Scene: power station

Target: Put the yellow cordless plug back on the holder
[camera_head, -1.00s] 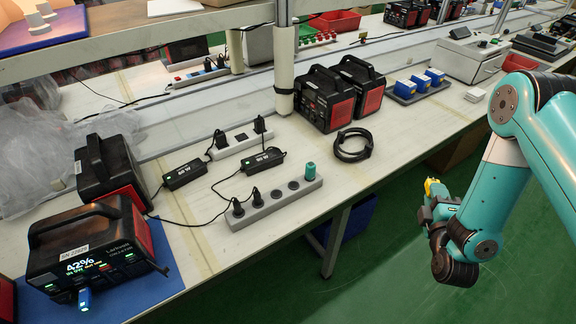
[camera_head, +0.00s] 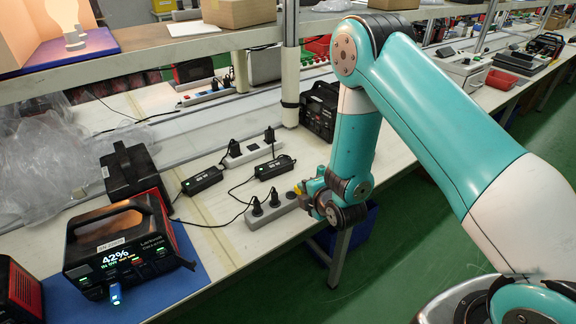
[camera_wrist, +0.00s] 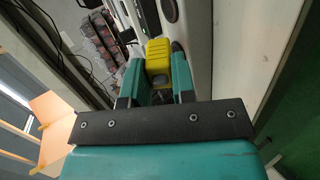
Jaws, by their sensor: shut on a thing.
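The yellow cordless plug (camera_wrist: 158,54) is between the two teal fingers of my gripper (camera_wrist: 158,75) in the wrist view, and the gripper is shut on it. In the head view, a small yellow part of it shows beside my gripper (camera_head: 302,192), over the right end of a grey strip with round sockets (camera_head: 262,221). This strip could be the holder, but I cannot tell for sure. Two black plugs stand in its left part. My gripper hides its right end, including the green plug seen there earlier. I cannot tell whether the yellow plug touches the strip.
Cables run from the strip to two black adapters (camera_head: 202,180). A second white strip (camera_head: 250,153) lies behind. A power station reading 42% (camera_head: 122,247) stands on a blue mat at left. A white post (camera_head: 290,62) rises behind my wrist. The bench's front edge is near my gripper.

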